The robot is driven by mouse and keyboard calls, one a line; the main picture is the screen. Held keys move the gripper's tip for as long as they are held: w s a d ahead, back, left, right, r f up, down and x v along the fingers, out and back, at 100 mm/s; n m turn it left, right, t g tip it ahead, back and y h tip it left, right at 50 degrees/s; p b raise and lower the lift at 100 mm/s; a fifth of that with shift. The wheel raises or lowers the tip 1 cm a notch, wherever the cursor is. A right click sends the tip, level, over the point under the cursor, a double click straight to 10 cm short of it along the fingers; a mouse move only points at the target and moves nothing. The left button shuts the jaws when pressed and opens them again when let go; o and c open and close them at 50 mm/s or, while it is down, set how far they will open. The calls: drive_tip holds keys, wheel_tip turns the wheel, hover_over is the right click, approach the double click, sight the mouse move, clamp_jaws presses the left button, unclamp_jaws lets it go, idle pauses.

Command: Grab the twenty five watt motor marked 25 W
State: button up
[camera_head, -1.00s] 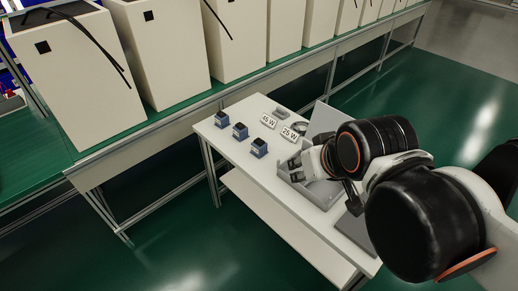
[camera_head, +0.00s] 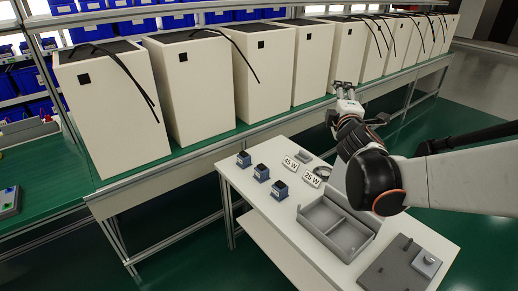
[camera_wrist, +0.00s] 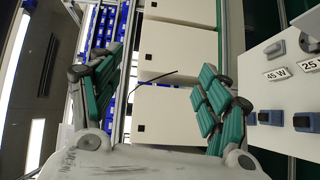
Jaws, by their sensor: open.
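The white sign reading 25 W (camera_head: 312,177) stands on the white table (camera_head: 268,222), beside the sign reading 45 W (camera_head: 291,163). A dark round part (camera_head: 322,169) lies behind the 25 W sign, partly hidden. A small grey part (camera_head: 303,156) lies behind the 45 W sign. Several small blue blocks with dark tops, one of them here (camera_head: 261,172), stand left of the signs. I cannot read markings on any part. My gripper (camera_head: 345,91) is raised beyond the table, near the white cabinets. In the wrist view its green-padded fingers (camera_wrist: 157,88) are spread and empty.
A grey divided tray (camera_head: 312,232) sits empty on the table, right of the blocks. A grey plate (camera_head: 388,272) with a small pale block (camera_head: 426,262) lies at the near right. White cabinets (camera_head: 262,75) line the green bench behind the table.

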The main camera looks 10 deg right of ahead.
drive_tip(key=w+a+f+n+t+y, duration=0.2)
drive_tip(key=w+f+n+y, duration=0.15)
drive_tip(key=w+n, duration=0.35)
drive_tip(key=n+g+y+b, duration=0.25)
drive_tip(key=n+y, duration=0.35)
drive_tip(key=n, duration=0.7)
hover_over(283, 185)
drive_tip(key=s+d, duration=0.4)
drive_tip(key=d, duration=0.1)
wheel_tip(283, 185, down, 17)
wheel_tip(283, 185, down, 19)
drive_tip(key=s+a+n+g+y, duration=0.1)
drive_tip(key=s+n+g, duration=0.1)
drive_tip(key=n+g, duration=0.45)
drive_tip(key=shift+n+t, duration=0.55)
drive_tip(key=shift+t, duration=0.15)
drive_tip(key=b+x, duration=0.2)
drive_tip(key=x, duration=0.5)
drive_tip(key=shift+a, duration=0.3)
drive_tip(key=shift+b+x, duration=1.35)
drive_tip(key=shift+x, duration=1.65)
drive_tip(key=shift+a+r, duration=0.1)
drive_tip(key=shift+r, duration=0.2)
drive_tip(key=c, duration=1.6)
